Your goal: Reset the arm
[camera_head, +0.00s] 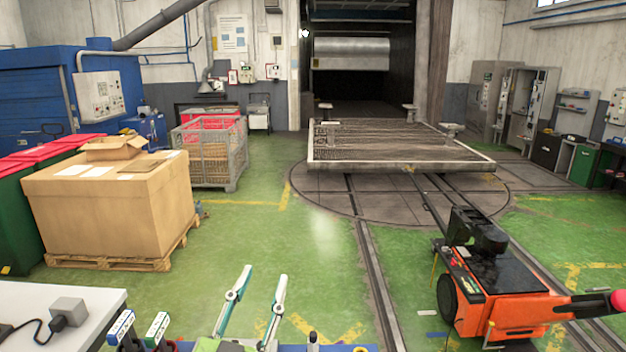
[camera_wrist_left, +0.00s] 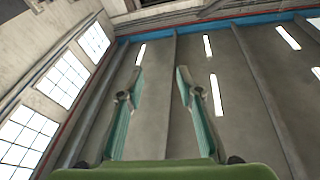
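My left gripper (camera_head: 258,284) rises from the bottom edge of the head view, left of the middle. Its two teal and silver fingers are apart with nothing between them. In the left wrist view the same gripper (camera_wrist_left: 157,82) points up at the ceiling, its fingers spread and empty. My right gripper does not show in either view.
A white table (camera_head: 60,300) with a grey box is at the lower left. A large cardboard box (camera_head: 110,215) stands on a pallet behind it. An orange rail vehicle (camera_head: 505,295) is at the right. A platform (camera_head: 395,147) sits on the turntable. Green floor between is clear.

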